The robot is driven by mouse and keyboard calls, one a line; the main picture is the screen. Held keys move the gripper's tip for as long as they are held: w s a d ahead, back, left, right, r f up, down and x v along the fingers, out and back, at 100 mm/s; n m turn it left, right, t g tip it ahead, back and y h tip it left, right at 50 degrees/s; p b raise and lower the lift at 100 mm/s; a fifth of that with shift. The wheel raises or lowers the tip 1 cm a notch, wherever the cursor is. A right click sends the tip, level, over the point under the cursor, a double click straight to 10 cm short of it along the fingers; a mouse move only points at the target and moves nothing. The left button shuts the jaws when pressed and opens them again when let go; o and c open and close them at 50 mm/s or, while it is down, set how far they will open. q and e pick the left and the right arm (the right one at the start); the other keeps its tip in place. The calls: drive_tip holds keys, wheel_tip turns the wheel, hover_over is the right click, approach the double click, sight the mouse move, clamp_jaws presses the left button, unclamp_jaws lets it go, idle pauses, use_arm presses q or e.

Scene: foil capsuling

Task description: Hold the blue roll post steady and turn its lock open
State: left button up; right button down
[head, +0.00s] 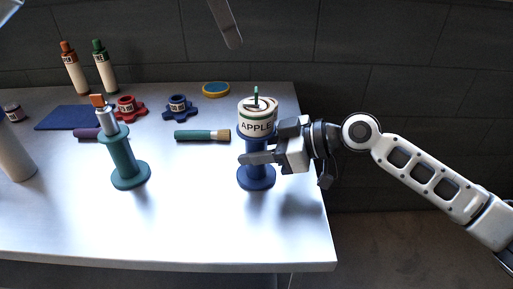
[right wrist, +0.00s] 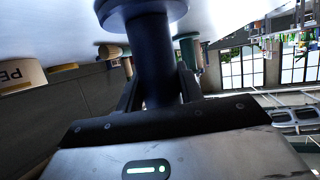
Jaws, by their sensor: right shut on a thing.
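The blue roll post (head: 256,178) stands upright near the table's right edge, on a round blue base. A cream roll labelled APPLE (head: 256,120) sits on top of it, with a dark green upright piece (head: 256,97) at its top centre; I cannot tell whether this lock is turned. My right gripper (head: 258,158) comes in from the right and is shut on the post's shaft, below the roll. In the right wrist view the blue shaft (right wrist: 155,60) stands between the fingers.
A teal post (head: 123,158) with a silver, orange-tipped piece stands left. A green tube (head: 195,135), red knob (head: 130,107), blue knob (head: 179,104), yellow-rimmed disc (head: 216,89), blue mat (head: 65,117) and two bottles (head: 105,68) lie or stand behind. The front table is clear.

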sight(256, 89)
idle(0.3)
use_arm(q)
drive_tip(key=shift+c, duration=0.9)
drive_tip(key=shift+s+d+r+n+y, duration=0.2)
drive_tip(key=shift+s+d+n+y, duration=0.15)
drive_tip(key=shift+n, duration=0.55)
drive_tip(key=s+d+r+n+t+y, duration=0.2)
drive_tip(key=s+d+n+t+y, duration=0.15)
drive_tip(key=n, duration=1.05)
drive_tip(key=shift+t, duration=0.25)
drive_tip(key=x, duration=1.2)
drive_tip(key=shift+s+f, duration=0.25)
clamp_jaws()
